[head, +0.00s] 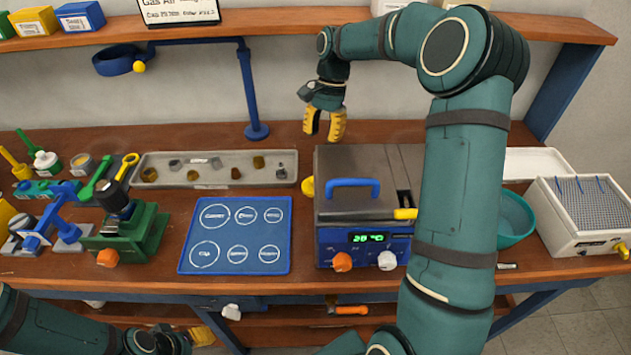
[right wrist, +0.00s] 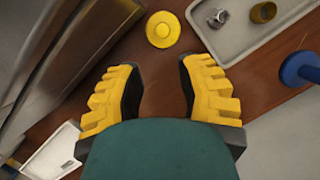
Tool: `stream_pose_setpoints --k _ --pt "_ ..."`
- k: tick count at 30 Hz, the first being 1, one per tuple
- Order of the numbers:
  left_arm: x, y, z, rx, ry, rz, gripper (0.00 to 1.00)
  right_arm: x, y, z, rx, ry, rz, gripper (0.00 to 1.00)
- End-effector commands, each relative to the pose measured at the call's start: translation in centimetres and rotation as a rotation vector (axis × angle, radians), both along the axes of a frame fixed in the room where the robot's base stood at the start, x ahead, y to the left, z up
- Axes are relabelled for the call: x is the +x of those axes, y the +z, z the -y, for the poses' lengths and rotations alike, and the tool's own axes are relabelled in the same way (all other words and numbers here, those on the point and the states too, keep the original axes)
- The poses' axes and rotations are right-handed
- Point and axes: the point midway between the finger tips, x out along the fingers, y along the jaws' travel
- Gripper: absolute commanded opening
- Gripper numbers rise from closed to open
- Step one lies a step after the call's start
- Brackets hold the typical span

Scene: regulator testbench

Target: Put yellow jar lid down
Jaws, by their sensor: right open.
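The yellow jar lid (right wrist: 162,29) lies flat on the brown bench top in the right wrist view, a round disc with a raised centre. In the head view it shows as a yellow disc (head: 307,188) between the grey box and the shallow tray. My right gripper (head: 325,126) is open and empty above the back of the bench. In the right wrist view its two yellow fingers (right wrist: 160,72) stand apart, with the lid beyond their tips and touching neither. My left gripper (head: 203,335) is low at the bottom left, mostly hidden.
The grey box with a blue handle (head: 330,222) and a display stands right of the lid. The shallow tray (head: 218,183) with several small parts lies left of it. A blue post (head: 257,130) rises behind. A blue mat (head: 235,262) lies in front, bare of objects.

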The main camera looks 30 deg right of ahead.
Motion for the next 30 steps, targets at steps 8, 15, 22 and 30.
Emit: stream_pose_setpoints --k 8,15,22,30 --pt "0.0 0.1 0.0 0.000 0.001 0.000 0.47 0.4 -1.4 0.6 0.082 -0.004 -0.020 0.35" --pt "-0.3 -0.9 0.0 -0.002 -0.005 -0.008 0.47 -0.4 -5.7 -0.9 0.080 -0.003 -0.021 0.35" --pt "-0.3 -1.3 0.0 -0.002 -0.006 -0.007 0.47 -0.8 -7.8 -1.8 0.078 -0.004 -0.019 0.35" --pt "-0.2 -1.9 0.0 -0.001 -0.005 -0.004 0.47 -1.0 -9.6 -2.4 0.079 -0.003 -0.019 0.35"
